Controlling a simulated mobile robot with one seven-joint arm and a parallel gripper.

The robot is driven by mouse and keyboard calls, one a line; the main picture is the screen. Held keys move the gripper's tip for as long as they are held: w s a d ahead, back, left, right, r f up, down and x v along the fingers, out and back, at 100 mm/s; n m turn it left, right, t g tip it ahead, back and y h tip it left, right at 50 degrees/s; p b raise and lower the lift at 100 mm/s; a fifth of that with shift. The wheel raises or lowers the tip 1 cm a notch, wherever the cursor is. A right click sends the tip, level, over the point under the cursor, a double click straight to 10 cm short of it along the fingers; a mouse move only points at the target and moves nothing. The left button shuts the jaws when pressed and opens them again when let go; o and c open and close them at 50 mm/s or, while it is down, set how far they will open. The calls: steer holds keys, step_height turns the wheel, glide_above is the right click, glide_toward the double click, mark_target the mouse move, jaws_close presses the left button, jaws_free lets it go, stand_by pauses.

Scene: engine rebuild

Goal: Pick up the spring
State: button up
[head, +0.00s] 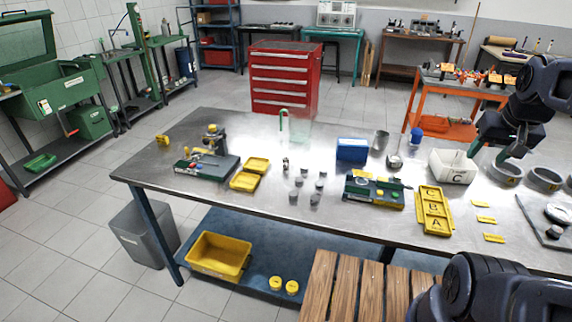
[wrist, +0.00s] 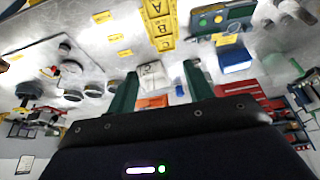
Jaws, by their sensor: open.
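My gripper (head: 487,157) is at the right of the head view, above the steel workbench (head: 240,128) and near the white bin marked C. Its two green fingers are apart with nothing between them; my gripper (wrist: 159,70) shows the same in the wrist view. No spring can be made out for certain. A small upright metallic piece (head: 285,164) stands mid-bench, right of the yellow trays; it is too small to tell whether it is the spring. My gripper is far to the right of it.
Several grey cylinders (head: 299,182) stand mid-bench. A blue box (head: 351,149), the white bin (head: 453,166), a yellow A-B-C tray (head: 434,211) and metal rings (head: 544,179) lie around the right half. A green fixture (head: 206,166) stands at left. The bench's front left is clear.

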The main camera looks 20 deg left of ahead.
steer(key=w+a+r+n+g, duration=0.15)
steer(key=w+a+n, duration=0.35)
steer(key=w+a, duration=0.55)
steer(key=n+g, duration=0.3)
steer(key=n, duration=0.8)
glide_above(285, 160)
steer(key=s, duration=0.1)
step_height(285, 160, down, 20)
steer(key=shift+d+f, duration=0.2)
steer(key=shift+f, duration=4.85)
steer(key=c, duration=1.1)
steer(key=shift+o, duration=0.2)
steer(key=shift+r, duration=0.15)
